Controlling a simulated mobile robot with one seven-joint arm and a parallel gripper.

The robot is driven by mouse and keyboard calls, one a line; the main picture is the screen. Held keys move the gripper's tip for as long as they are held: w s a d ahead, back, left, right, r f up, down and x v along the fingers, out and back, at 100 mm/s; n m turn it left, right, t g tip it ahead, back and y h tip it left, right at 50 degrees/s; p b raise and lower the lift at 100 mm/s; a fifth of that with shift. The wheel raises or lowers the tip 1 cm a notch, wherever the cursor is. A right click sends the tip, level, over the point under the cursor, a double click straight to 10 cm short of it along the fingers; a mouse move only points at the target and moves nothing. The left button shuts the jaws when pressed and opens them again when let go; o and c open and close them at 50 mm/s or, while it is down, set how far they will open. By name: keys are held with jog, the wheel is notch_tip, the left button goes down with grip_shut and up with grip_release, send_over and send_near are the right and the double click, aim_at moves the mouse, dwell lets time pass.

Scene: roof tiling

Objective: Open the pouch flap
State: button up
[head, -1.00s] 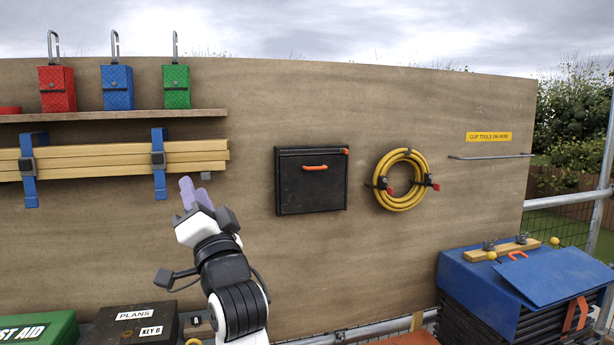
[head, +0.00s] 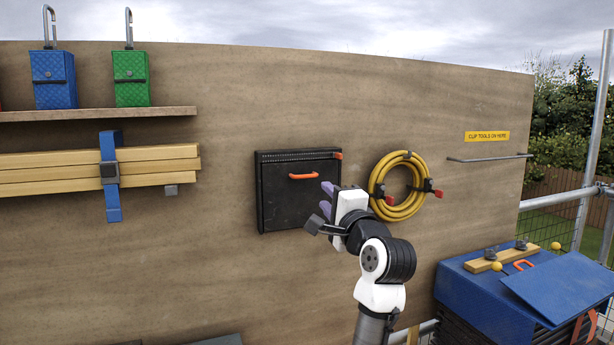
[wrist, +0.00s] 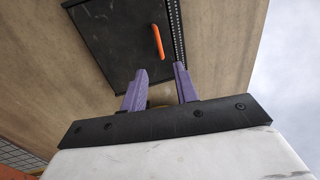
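The black pouch (head: 283,207) hangs on the plywood board, its flap closed, with an orange handle (head: 303,176) across its upper part. A small orange-red piece sits at the pouch's top right corner. My gripper (head: 326,198) is in front of the pouch's lower right side, below and right of the handle, not touching the handle. In the wrist view the two purple fingers (wrist: 159,86) are spread apart with nothing between them. The pouch (wrist: 112,35) and the orange handle (wrist: 158,42) show beyond the fingertips.
A coiled yellow hose (head: 401,208) hangs close to the right of the pouch, near my wrist. A metal rail (head: 488,158) is farther right. Strapped timber (head: 60,172) and a shelf (head: 90,115) with blue and green pouches are on the left. The board left of the black pouch is bare.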

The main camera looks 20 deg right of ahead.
aim_at(307, 177)
jog(key=w+p, duration=0.1)
jog(key=w, duration=0.2)
jog(key=w+r+p, duration=0.1)
jog(key=w, duration=0.2)
jog(key=w+r+p, duration=0.1)
jog(key=w, duration=0.3)
jog(key=shift+a, duration=0.25)
jog(key=shift+w, duration=0.65)
jog(key=shift+c, duration=0.4)
grip_shut()
